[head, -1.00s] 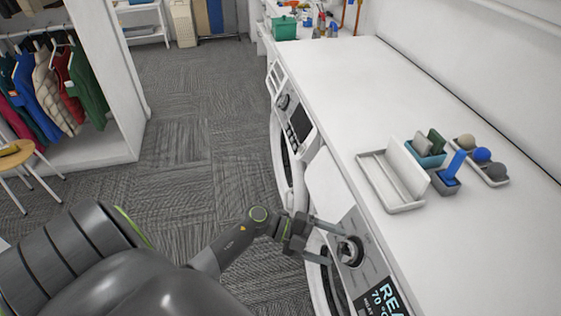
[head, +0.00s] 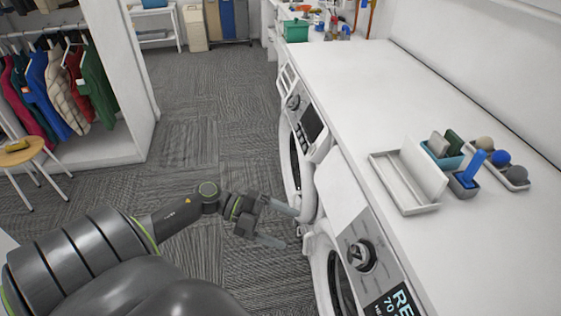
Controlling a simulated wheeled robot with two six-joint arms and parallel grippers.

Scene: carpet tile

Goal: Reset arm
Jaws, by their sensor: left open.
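My left arm comes in from the lower left, and its left gripper (head: 290,227) is open and empty. It hangs over the carpet in front of the washing machines, left of the dial (head: 361,255) on the nearer machine and apart from it. The nearer machine's panel (head: 383,278) shows a lit display cut off by the lower edge. My right gripper is not in view.
A white countertop (head: 390,90) runs above the machines. It holds a white tray (head: 383,183), small boxes and a tray of balls (head: 513,182). A clothes rack (head: 60,40) and a wooden stool (head: 22,152) stand left. The carpet (head: 200,100) between is clear.

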